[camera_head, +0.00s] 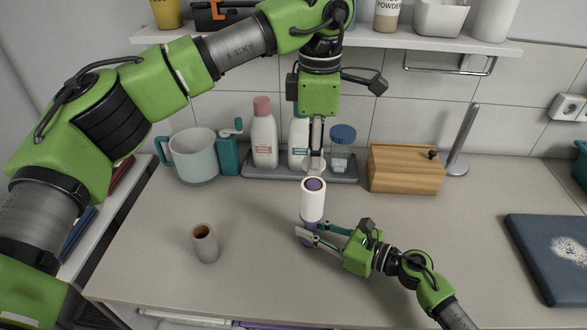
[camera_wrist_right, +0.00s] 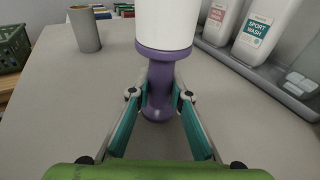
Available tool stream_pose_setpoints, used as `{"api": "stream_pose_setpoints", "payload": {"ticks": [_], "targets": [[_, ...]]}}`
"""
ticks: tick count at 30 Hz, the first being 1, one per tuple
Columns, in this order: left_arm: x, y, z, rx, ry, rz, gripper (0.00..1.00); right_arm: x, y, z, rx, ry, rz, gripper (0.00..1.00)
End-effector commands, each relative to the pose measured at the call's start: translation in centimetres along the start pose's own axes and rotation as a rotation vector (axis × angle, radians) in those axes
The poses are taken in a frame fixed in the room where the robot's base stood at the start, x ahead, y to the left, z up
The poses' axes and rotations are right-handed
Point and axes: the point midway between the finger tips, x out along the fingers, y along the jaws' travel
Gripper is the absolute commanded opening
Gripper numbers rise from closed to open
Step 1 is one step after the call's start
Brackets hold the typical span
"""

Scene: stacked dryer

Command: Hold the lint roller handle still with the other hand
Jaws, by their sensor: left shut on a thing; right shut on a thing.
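The lint roller stands upright on the counter, its white roll (camera_head: 313,204) above and its purple handle (camera_wrist_right: 160,72) below. My right gripper (camera_wrist_right: 160,94) is shut around the handle, with one finger on each side, low over the counter. In the head view my right gripper (camera_head: 314,233) reaches the handle from the lower right. My left gripper (camera_head: 316,168) points down at the top of the roll from above and behind; it is shut on the roll's upper end, though the exact contact is partly hidden. The wrist view shows the white roll (camera_wrist_right: 168,22) cut off at its top.
An open brown-grey tube (camera_head: 206,246) stands on the counter at left. Behind are a pale mug (camera_head: 194,155), bottles on a grey tray (camera_head: 262,168), a blue-lidded jar (camera_head: 342,150) and a wooden box (camera_head: 405,172). A dark board (camera_head: 545,235) lies at right. The front counter is mostly clear.

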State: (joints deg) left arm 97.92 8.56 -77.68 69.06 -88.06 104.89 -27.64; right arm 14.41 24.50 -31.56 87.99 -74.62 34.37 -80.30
Motion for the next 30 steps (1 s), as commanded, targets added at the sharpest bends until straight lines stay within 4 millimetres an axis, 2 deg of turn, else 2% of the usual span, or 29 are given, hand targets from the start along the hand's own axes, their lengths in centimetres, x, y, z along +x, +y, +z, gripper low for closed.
{"api": "stream_pose_setpoints", "payload": {"ticks": [16, 30], "targets": [[0.2, 0.1, 0.1, -0.012, 0.002, -0.001, 0.24, 0.0, 0.1, -0.1, 0.001, 0.002, 0.001, 0.0], [3.1, 0.0, 0.1, -0.012, 0.002, -0.002, 0.24, 0.0, 0.1, -0.1, 0.001, 0.001, 0.001, 0.0]]}}
